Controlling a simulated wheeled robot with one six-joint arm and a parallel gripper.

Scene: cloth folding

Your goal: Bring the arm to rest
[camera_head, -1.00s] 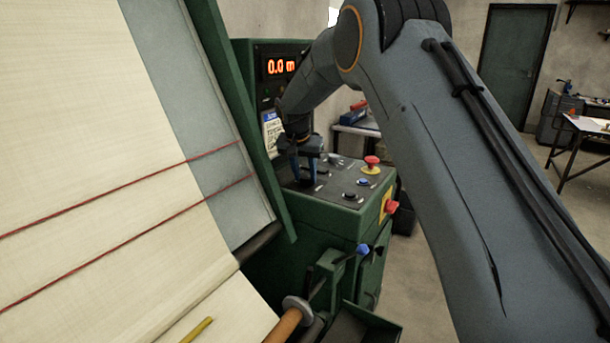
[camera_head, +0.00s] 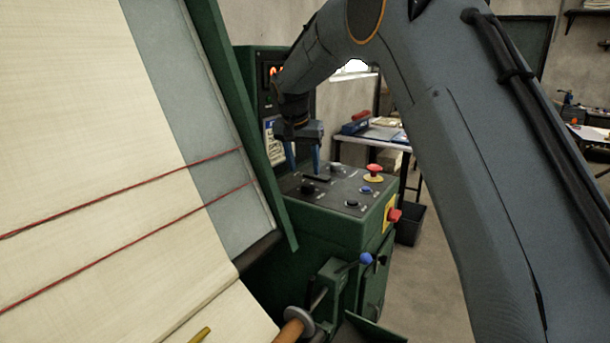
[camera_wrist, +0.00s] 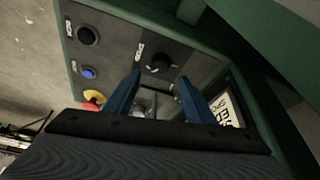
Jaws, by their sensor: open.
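My gripper (camera_head: 303,158) hangs over the back part of the green machine's control panel (camera_head: 335,205), with its two blue fingers pointing down and apart. Nothing shows between the fingers. In the wrist view my gripper (camera_wrist: 158,95) is open above the dark panel, with a black knob (camera_wrist: 160,63) just beyond the fingertips. A black button (camera_wrist: 86,35) and a blue button (camera_wrist: 89,72) lie left of the fingers. My arm comes down from the upper right of the head view. I cannot tell the exact gap between fingertips and panel.
A red mushroom button (camera_head: 374,170) stands at the panel's back right, and another red button (camera_head: 394,215) is on its side. Cream cloth (camera_head: 90,170) lies on the sloped frame at left. A blue-knobbed lever (camera_head: 366,258) stands below the panel. A table (camera_head: 385,143) is behind.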

